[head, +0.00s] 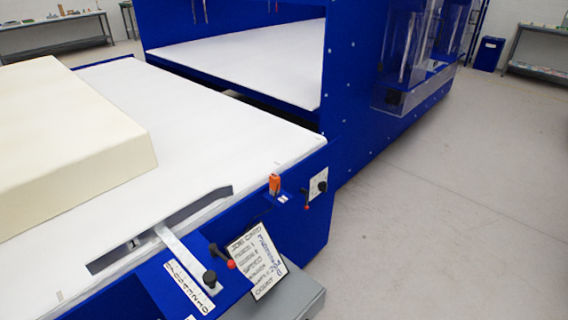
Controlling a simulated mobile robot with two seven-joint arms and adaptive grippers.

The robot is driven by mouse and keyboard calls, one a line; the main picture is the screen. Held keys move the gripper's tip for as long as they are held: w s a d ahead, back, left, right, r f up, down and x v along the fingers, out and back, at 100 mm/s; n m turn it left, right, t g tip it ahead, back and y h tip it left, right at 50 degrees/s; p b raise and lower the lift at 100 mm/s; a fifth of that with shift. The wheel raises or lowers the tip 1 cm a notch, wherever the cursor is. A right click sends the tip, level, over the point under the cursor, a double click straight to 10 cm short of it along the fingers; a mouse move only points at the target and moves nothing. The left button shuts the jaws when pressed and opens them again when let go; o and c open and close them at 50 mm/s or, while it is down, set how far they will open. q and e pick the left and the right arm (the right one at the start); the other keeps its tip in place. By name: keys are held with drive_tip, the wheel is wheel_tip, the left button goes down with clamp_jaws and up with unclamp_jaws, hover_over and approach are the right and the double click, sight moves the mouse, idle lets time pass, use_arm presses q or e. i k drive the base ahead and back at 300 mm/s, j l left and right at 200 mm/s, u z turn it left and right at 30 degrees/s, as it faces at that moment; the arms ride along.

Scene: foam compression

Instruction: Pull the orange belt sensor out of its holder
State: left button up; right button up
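A small orange belt sensor (275,184) stands upright at the right edge of the white conveyor belt, on a small blue bracket (283,199) fixed to the blue side frame. The bracket appears to be its holder. How deep the sensor sits in it is too small to tell. Neither of my grippers is in the head view.
A cream foam block (75,140) lies on the white belt (225,125). Near the sensor are a switch plate with a black knob (318,186) and a red-tipped lever (307,207). A job card (255,262) leans in front. Floor to the right is clear.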

sight(275, 179)
drive_tip(key=i+l+u, duration=0.1)
drive_tip(key=i+l, duration=0.2)
drive_tip(key=i+l+u, duration=0.1)
drive_tip(key=i+l, duration=0.2)
drive_tip(key=l, duration=0.15)
drive_tip(key=i+l, duration=0.3)
drive_tip(key=l, duration=0.15)
drive_tip(key=i+l+u, duration=0.15)
drive_tip(key=i+l, duration=0.15)
drive_tip(key=l, duration=0.1)
